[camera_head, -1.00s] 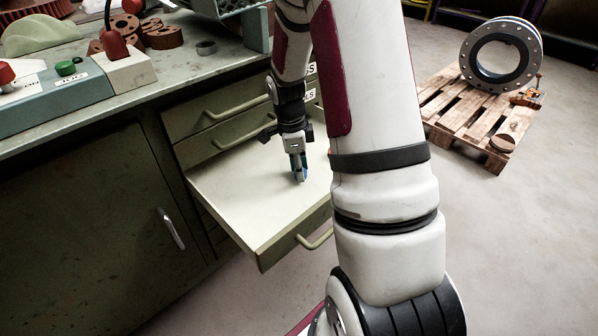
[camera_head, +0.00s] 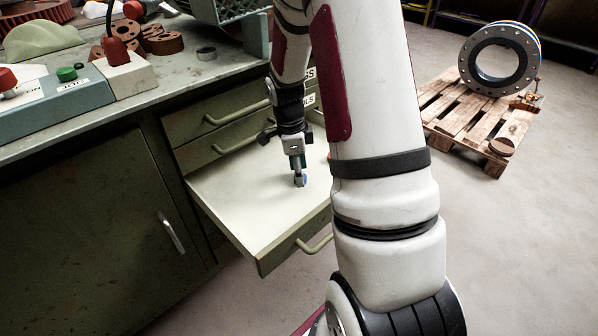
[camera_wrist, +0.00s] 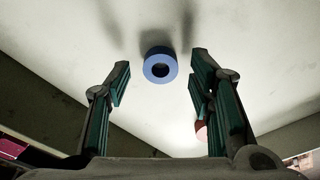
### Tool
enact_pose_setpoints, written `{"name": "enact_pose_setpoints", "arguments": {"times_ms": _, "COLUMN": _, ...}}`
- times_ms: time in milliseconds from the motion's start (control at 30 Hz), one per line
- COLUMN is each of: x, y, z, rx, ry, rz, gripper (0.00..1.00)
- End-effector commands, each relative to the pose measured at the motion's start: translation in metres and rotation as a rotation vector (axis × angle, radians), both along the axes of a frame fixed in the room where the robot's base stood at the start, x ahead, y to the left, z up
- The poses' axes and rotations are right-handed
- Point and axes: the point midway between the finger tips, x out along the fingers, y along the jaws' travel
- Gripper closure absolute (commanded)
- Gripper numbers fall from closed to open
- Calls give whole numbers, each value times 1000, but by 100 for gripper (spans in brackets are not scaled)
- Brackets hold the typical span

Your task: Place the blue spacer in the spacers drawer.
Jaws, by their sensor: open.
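The blue spacer (camera_wrist: 160,65) is a short ring with a round hole. In the wrist view it lies on the pale floor of the open drawer, beyond and between the fingertips, and neither finger touches it. In the head view a little of the blue spacer (camera_head: 305,177) shows beside my fingertips. My gripper (camera_wrist: 160,70) is open and empty, its green-padded fingers on either side. In the head view my gripper (camera_head: 299,182) points down, low over the open drawer (camera_head: 240,205). No label on this drawer's front is visible.
A reddish round piece (camera_wrist: 201,130) shows near the right finger in the wrist view. Closed drawers with labels partly hidden by my arm are above the open one. A pallet (camera_head: 480,125) stands at right.

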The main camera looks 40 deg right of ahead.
Motion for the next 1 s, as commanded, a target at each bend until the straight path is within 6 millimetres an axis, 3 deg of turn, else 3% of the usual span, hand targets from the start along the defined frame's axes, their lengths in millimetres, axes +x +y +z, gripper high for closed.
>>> {"name": "enact_pose_setpoints", "arguments": {"times_ms": 200, "x": 5, "y": 4, "z": 49, "rx": -3, "ry": -5, "rz": 2, "gripper": 52}}
{"name": "enact_pose_setpoints", "arguments": {"times_ms": 400, "x": 7, "y": 8, "z": 86, "rx": -1, "ry": -4, "rz": 1, "gripper": 52}}
{"name": "enact_pose_setpoints", "arguments": {"times_ms": 733, "x": 6, "y": 16, "z": 118, "rx": 4, "ry": -3, "rz": 40, "gripper": 52}}
{"name": "enact_pose_setpoints", "arguments": {"times_ms": 867, "x": -6, "y": 41, "z": 149, "rx": 21, "ry": -5, "rz": 208, "gripper": 52}}
{"name": "enact_pose_setpoints", "arguments": {"times_ms": 1000, "x": -37, "y": 82, "z": 194, "rx": 48, "ry": -2, "rz": 512, "gripper": 52}}
